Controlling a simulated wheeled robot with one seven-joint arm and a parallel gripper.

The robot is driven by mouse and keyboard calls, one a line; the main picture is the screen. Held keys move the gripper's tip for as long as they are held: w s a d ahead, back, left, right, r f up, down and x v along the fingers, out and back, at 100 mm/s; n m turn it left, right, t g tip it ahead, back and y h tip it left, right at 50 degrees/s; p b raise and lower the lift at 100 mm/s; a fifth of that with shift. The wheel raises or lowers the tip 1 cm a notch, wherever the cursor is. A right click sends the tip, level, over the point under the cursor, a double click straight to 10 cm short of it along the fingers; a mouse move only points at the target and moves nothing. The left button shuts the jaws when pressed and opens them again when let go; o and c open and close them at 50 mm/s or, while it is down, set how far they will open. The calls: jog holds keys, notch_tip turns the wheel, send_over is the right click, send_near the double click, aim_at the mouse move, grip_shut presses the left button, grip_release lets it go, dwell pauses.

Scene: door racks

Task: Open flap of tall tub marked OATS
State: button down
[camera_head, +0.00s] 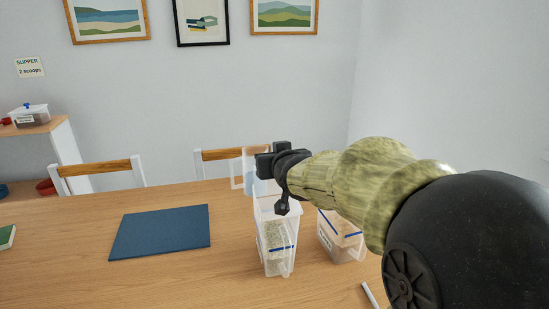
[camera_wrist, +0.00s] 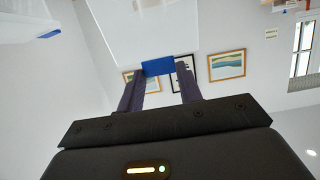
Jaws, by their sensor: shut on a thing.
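A tall clear tub (camera_head: 276,247) of pale flakes with a blue line stands on the table; I cannot read a name on it. My gripper (camera_head: 262,172) is above its top, at the far side. In the wrist view, my gripper (camera_wrist: 159,82) is shut on a blue tab (camera_wrist: 157,67) at the edge of a clear flap (camera_wrist: 150,30). In the head view a clear panel (camera_head: 237,168), which looks like this flap, stands raised above the tub. My gripper hides part of the flap and tub top.
A shorter clear tub (camera_head: 338,240) with brown contents stands close at the right, partly behind my arm. A blue mat (camera_head: 160,231) lies to the left. Two chairs stand behind the table (camera_head: 180,275). A shelf (camera_head: 40,138) at far left holds another tub (camera_head: 30,117).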

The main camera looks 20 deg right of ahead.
jog(key=shift+d+f, duration=0.1)
jog(key=shift+f, duration=0.35)
jog(key=c, duration=0.9)
grip_release()
jog(key=shift+r, duration=0.2)
jog(key=shift+r, duration=0.15)
